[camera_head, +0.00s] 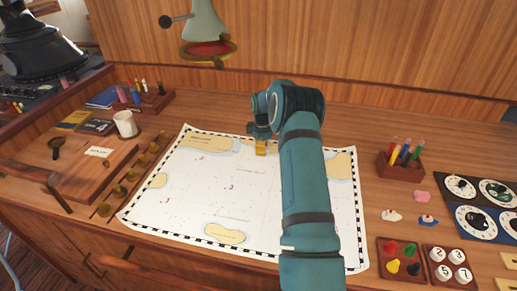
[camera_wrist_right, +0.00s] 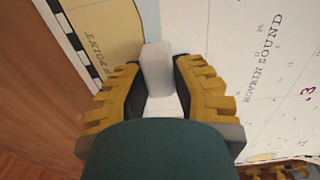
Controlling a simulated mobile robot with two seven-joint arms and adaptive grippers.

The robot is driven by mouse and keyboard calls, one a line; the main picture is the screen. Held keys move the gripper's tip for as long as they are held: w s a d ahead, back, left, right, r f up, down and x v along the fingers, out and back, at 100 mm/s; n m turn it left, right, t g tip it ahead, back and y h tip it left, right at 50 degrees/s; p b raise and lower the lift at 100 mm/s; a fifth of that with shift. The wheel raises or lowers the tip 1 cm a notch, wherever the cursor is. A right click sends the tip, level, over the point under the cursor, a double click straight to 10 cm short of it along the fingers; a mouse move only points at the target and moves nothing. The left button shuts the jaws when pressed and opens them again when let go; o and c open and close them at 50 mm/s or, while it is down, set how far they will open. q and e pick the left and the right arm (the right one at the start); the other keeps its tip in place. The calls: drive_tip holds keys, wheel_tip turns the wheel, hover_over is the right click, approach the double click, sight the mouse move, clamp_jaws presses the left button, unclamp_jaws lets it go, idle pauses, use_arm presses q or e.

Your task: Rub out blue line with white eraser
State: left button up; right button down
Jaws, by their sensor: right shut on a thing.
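My right gripper (camera_head: 260,149) is over the far edge of the white chart (camera_head: 190,205), near its middle. In the right wrist view its yellow-padded fingers (camera_wrist_right: 160,85) are shut on a white eraser (camera_wrist_right: 156,62), a pale block held between them. The eraser is just over or on the chart, beside a tan land area (camera_wrist_right: 105,25) and a pale blue strip; I cannot tell if it touches. I cannot make out a blue line; my right arm hides part of the chart. My left gripper is not in view.
A holder with coloured markers (camera_head: 401,165) stands right of the chart, with a pink block (camera_head: 422,196) near it. A tray of coloured pieces (camera_head: 400,260) is at front right. A white mug (camera_head: 126,124) stands at left. A lamp-like fitting (camera_head: 207,28) is above the back.

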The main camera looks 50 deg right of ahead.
sight(249, 153)
drive_tip(key=shift+s, duration=0.1)
drive_tip(key=shift+s+d, duration=0.85)
drive_tip(key=shift+s, duration=0.05)
drive_tip(key=shift+w+a, duration=0.1)
drive_tip(key=shift+w+a, duration=0.8)
drive_tip(key=shift+w, duration=0.15)
drive_tip(key=shift+w+a, duration=0.8)
drive_tip(key=shift+w, duration=0.1)
drive_tip(key=shift+w+a, duration=0.85)
drive_tip(key=shift+w, duration=0.1)
